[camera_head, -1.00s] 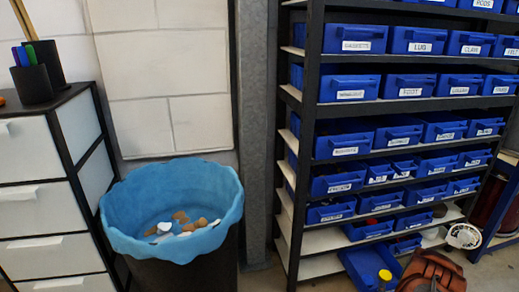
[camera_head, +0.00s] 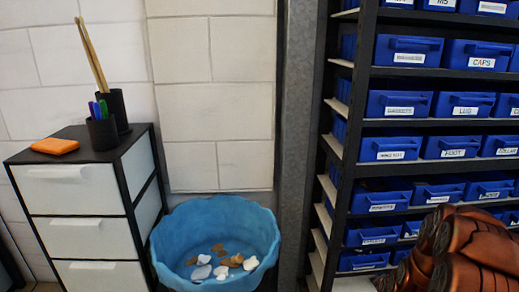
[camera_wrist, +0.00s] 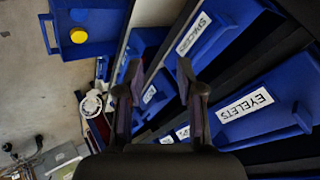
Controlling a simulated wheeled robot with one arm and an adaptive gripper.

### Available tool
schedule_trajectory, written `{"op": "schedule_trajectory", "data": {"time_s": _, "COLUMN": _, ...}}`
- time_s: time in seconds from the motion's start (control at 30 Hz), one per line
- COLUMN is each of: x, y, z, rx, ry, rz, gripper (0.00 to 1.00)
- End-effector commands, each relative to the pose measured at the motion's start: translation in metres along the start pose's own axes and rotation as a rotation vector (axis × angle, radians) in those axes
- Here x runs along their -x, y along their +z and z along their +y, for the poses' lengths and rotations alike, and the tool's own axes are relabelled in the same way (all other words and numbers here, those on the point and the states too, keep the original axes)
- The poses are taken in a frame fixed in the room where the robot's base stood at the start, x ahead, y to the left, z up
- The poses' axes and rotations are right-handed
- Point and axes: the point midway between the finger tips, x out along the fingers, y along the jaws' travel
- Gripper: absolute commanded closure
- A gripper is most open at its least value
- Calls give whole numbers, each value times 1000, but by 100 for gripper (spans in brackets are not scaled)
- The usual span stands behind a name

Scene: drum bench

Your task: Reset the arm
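In the wrist view, my gripper (camera_wrist: 160,85) has its two dark fingers apart with nothing between them. It faces blue bins on a shelf, and I cannot tell whether it touches any. One bin is labelled EYELETS (camera_wrist: 257,105) and another SPACERS (camera_wrist: 205,35). In the head view, my copper-coloured arm (camera_head: 465,250) shows at the lower right, in front of the bin shelf. My gripper itself is out of the head view.
A dark-framed shelf (camera_head: 350,110) of labelled blue bins fills the right. A drawer unit (camera_head: 85,235) carries an orange item (camera_head: 55,146) and pen cups (camera_head: 103,133). The wrist view shows floor (camera_wrist: 40,90) at left.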

Motion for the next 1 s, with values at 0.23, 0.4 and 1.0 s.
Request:
{"op": "schedule_trajectory", "data": {"time_s": 0.23, "x": 87, "y": 7, "z": -52, "rx": 172, "ry": 61, "rz": -122, "gripper": 63}}
{"op": "schedule_trajectory", "data": {"time_s": 0.4, "x": 148, "y": 17, "z": -76, "rx": 292, "ry": 103, "rz": -208, "gripper": 63}}
{"op": "schedule_trajectory", "data": {"time_s": 1.0, "x": 386, "y": 54, "z": -110, "rx": 688, "ry": 228, "rz": -517, "gripper": 63}}
